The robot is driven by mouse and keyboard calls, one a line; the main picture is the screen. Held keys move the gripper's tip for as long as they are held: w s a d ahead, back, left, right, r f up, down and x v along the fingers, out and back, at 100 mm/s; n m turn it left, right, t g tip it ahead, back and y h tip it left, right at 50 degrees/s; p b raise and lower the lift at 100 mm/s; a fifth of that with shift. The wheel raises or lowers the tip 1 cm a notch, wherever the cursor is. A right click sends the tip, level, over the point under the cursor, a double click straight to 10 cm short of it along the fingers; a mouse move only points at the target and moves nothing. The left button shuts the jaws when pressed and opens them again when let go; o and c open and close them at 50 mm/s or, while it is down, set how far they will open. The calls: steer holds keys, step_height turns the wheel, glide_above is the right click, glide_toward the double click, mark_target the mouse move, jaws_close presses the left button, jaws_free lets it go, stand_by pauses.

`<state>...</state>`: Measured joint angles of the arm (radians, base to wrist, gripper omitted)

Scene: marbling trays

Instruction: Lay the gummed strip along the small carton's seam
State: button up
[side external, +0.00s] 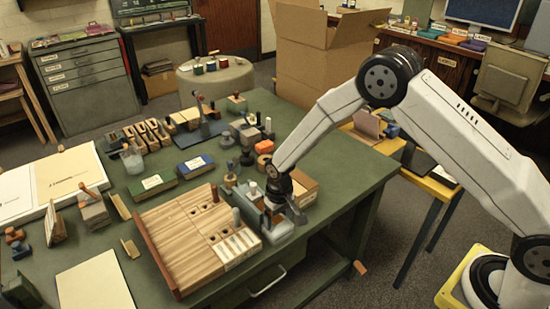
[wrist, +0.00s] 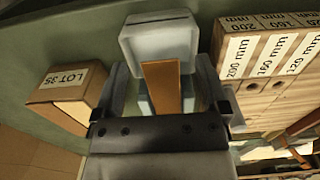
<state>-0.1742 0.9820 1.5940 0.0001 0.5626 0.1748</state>
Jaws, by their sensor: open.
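The gummed strip (wrist: 165,85) shows in the wrist view as a short brown band. It sticks out from a pale grey block, perhaps a dispenser (wrist: 160,38), toward my wrist. My gripper (wrist: 164,88) is open, with one finger on each side of the strip; I cannot tell whether either finger touches it. The small carton (wrist: 66,87), brown and marked LOT 35, is left of the gripper in the wrist view. In the side view my gripper (side external: 285,203) is low over the grey block, and the carton (side external: 305,189) stands just behind it. The strip cannot be made out there.
A wooden board (side external: 175,240) with length labels (wrist: 272,55) stands close beside the grey block. Blue (side external: 195,165) and green (side external: 152,184) boxes and several small tools lie farther back. The table's right edge is near the carton.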

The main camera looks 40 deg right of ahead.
jaws_close()
steer(key=shift+r, duration=0.15)
steer(key=shift+r, duration=0.45)
step_height(320, 180, up, 3)
steer(key=shift+s+f, duration=0.1)
steer(key=shift+s, duration=0.05)
steer(key=s+d+r, duration=0.2)
steer(key=s+r, duration=0.7)
steer(key=s, duration=0.4)
steer(key=shift+s+r, duration=0.25)
steer(key=shift+s, duration=0.1)
